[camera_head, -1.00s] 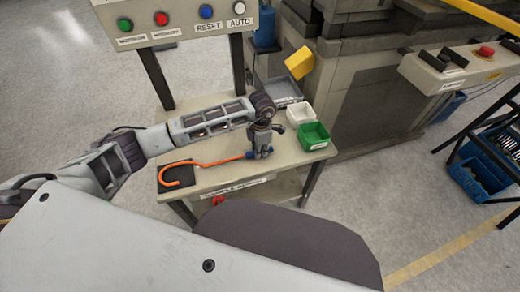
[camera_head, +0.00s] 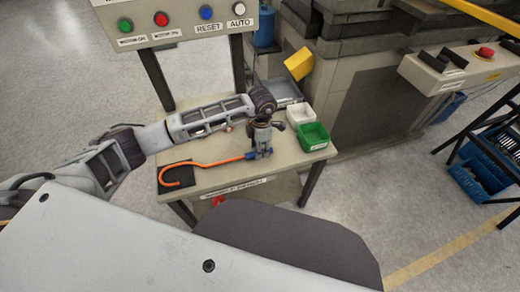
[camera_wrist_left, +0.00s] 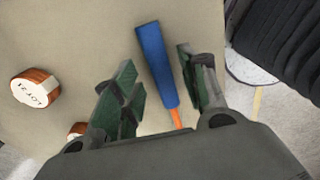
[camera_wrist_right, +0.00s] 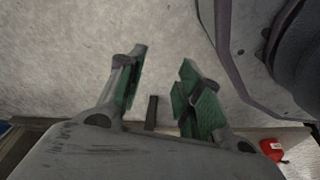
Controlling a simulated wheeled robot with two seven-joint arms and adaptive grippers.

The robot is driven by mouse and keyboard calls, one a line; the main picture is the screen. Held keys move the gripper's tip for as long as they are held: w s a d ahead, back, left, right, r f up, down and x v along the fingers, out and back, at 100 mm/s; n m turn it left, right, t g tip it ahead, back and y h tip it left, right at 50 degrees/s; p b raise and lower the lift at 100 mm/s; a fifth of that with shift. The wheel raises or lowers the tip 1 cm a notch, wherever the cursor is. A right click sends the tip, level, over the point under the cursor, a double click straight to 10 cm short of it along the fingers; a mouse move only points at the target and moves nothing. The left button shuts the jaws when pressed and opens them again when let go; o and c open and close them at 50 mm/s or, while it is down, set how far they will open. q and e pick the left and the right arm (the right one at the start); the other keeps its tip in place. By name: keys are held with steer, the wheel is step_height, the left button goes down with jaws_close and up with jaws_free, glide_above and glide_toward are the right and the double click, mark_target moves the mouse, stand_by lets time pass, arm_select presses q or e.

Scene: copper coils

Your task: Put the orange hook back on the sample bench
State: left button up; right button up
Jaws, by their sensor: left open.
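The orange hook (camera_head: 212,163) lies on the sample bench (camera_head: 225,180), its curved end over a black mat (camera_head: 170,178) at the bench's left. Its blue handle also shows in the left wrist view (camera_wrist_left: 156,62). My left gripper (camera_head: 262,154) is above the handle end in the head view. In the left wrist view, my left gripper (camera_wrist_left: 155,85) is open, with the blue handle between its fingers and gaps on both sides. My right gripper (camera_wrist_right: 166,80) is open and empty over the floor in the right wrist view; the head view does not show it.
A white bin (camera_head: 299,114) and a green bin (camera_head: 313,136) stand at the bench's right end. Copper coils, one labelled (camera_wrist_left: 35,87), lie beside my left gripper. A button panel (camera_head: 180,20) rises behind the bench. A red object (camera_wrist_right: 272,149) shows near my right gripper.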

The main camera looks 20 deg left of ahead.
arm_select(q)
step_height(320, 180, up, 10)
steer(key=shift+r+p, duration=0.15)
steer(key=shift+p, duration=0.2)
arm_select(e)
steer(key=shift+s+d+f, duration=0.85)
steer(key=shift+s+f, duration=0.15)
steer(key=shift+f, duration=0.1)
arm_select(q)
steer(key=shift+w+d, duration=0.1)
arm_select(e)
steer(key=shift+w, duration=0.1)
steer(key=shift+a, duration=0.2)
